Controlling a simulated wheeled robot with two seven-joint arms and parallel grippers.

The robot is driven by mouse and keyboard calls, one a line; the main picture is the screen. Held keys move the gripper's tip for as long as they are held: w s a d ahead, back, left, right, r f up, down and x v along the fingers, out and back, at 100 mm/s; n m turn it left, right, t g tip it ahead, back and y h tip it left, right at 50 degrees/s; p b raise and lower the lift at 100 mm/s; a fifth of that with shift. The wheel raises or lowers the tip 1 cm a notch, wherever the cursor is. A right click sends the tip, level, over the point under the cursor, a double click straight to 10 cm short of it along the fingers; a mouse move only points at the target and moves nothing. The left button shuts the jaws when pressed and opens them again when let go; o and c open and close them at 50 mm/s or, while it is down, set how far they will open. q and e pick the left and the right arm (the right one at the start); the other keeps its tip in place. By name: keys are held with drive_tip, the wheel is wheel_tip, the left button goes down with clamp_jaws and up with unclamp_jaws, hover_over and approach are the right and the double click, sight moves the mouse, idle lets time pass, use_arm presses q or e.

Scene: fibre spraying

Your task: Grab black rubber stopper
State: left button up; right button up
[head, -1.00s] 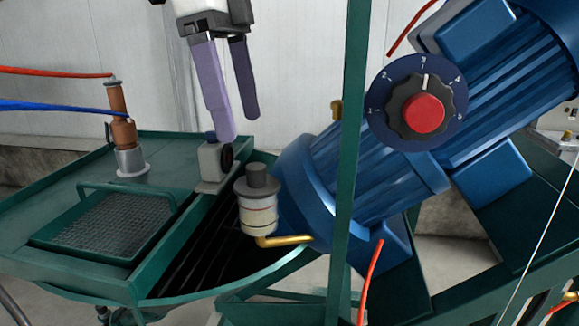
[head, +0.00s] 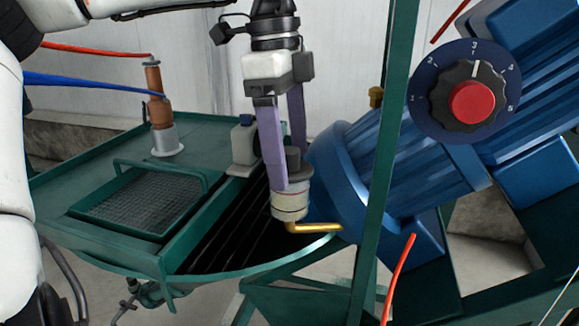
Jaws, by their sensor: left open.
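The black rubber stopper (head: 293,162) is a dark grey cap on top of a pale cylindrical cup (head: 289,204) beside the blue motor. My left gripper (head: 288,172) points down over it with two purple fingers apart. One finger is in front of the stopper's left side and partly hides it. The other finger is behind it, its tip hidden by the stopper. I cannot tell whether either finger touches it. My right gripper is not in view.
A blue motor (head: 345,165) with a red-knobbed dial (head: 472,102) stands at the right. A green post (head: 387,170) rises close right of the cup. A brass elbow pipe (head: 315,228) leaves the cup's base. A green table with a mesh tray (head: 140,198) is at left.

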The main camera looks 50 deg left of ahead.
use_arm(q)
drive_tip(key=shift+c, duration=0.4)
drive_tip(key=c, duration=1)
drive_tip(key=shift+c, duration=0.2)
